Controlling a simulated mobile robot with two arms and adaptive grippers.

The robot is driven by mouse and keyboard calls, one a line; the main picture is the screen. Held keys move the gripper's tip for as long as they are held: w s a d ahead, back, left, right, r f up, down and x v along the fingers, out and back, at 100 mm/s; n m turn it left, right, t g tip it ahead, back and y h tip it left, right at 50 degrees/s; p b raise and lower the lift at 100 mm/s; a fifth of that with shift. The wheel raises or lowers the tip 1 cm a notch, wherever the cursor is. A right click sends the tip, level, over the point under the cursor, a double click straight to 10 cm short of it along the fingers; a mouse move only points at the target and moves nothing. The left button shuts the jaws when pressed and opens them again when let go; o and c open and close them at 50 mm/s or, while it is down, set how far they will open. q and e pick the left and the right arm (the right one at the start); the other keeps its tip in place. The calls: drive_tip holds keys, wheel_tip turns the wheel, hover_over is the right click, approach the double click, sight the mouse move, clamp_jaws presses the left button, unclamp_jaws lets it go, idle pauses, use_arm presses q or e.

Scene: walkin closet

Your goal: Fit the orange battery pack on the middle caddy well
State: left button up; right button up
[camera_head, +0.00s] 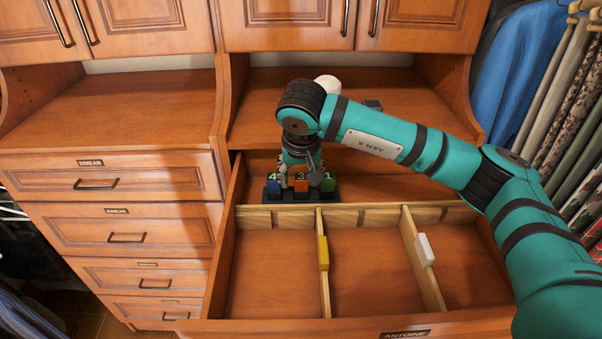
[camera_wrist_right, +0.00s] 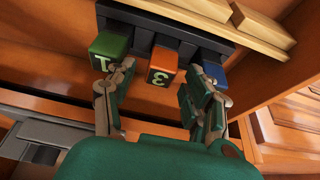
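The dark caddy (camera_head: 329,196) stands at the back left of the open drawer. The orange battery pack (camera_wrist_right: 163,66), marked 3, is upright in line with the middle well, between the green pack (camera_wrist_right: 109,50) and the blue pack (camera_wrist_right: 212,76). In the head view the orange pack (camera_head: 301,188) sits between the same two neighbours. My right gripper (camera_head: 300,176) is above the caddy, pointing down. Its fingers are spread, one on each side of the orange pack with gaps, their tips close to the green and blue packs. The pack's base is hidden. My left gripper is out of view.
A yellow block (camera_head: 323,253) and a white block (camera_head: 425,249) are at the drawer's wooden dividers (camera_head: 421,258). The drawer compartments are otherwise bare. A white round object (camera_head: 328,83) and a small dark object (camera_head: 373,105) are on the counter behind my right arm.

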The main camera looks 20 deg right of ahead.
drive_tip(key=v, duration=1.2)
drive_tip(key=shift+s, duration=0.1)
drive_tip(key=shift+a, duration=0.1)
idle(0.3)
